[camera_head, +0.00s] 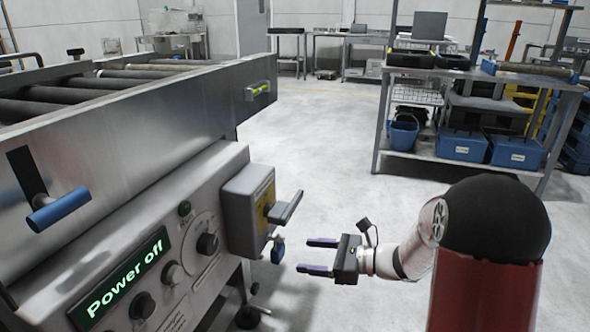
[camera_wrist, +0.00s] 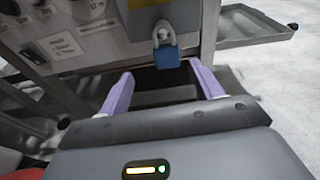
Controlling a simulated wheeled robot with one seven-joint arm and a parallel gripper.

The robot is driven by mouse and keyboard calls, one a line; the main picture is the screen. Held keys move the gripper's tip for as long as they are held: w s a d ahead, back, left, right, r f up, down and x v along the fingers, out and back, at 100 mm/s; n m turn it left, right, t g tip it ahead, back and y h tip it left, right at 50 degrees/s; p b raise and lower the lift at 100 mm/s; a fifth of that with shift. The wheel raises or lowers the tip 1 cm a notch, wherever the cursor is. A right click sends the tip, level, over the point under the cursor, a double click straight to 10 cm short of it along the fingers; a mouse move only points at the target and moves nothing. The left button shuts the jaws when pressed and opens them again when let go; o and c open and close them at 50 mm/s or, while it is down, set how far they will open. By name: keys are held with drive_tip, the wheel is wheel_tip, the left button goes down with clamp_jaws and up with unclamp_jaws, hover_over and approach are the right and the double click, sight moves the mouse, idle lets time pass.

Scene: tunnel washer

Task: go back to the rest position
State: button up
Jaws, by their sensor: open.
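My gripper (camera_head: 322,256) is open and empty in the head view, with its fingers pointing left toward the tunnel washer (camera_head: 120,130). It is in free air to the right of the washer's switch box (camera_head: 248,208). A blue padlock (camera_head: 278,250) hangs below the box's grey handle (camera_head: 285,207), left of my fingertips and apart from them. In the wrist view the two purple fingers of my gripper (camera_wrist: 166,92) are spread, and the padlock (camera_wrist: 166,56) shows beyond the gap between them. The washer's green display (camera_head: 122,282) reads "Power off".
A blue-gripped lever (camera_head: 58,208) and a side rail stick out from the washer. A shelf unit (camera_head: 470,172) with blue bins (camera_head: 461,144) and a blue bucket (camera_head: 403,133) stands at the back right. The grey floor (camera_head: 310,150) between washer and shelves is clear.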

drive_tip(key=s+a+r+n+g+h, duration=0.2)
drive_tip(key=s+r+n+g+h, duration=0.15)
drive_tip(key=s+n, duration=0.5)
drive_tip(key=s+d+r+n+t+h+p, duration=0.1)
drive_tip(key=s+d+r+n+t+h, duration=0.1)
drive_tip(key=s+d+n+h, duration=0.4)
drive_tip(key=s+d+r+n+t+h+p, duration=0.1)
drive_tip(key=s+d+r+n+h, duration=0.3)
drive_tip(key=s, duration=0.5)
drive_tip(key=d+n+t+h, duration=0.1)
drive_tip(key=d+n, duration=0.1)
drive_tip(key=n, duration=0.1)
drive_tip(key=shift+s+r+h+p, duration=0.15)
drive_tip(key=shift+h+p, duration=0.15)
drive_tip(key=shift+h, duration=0.05)
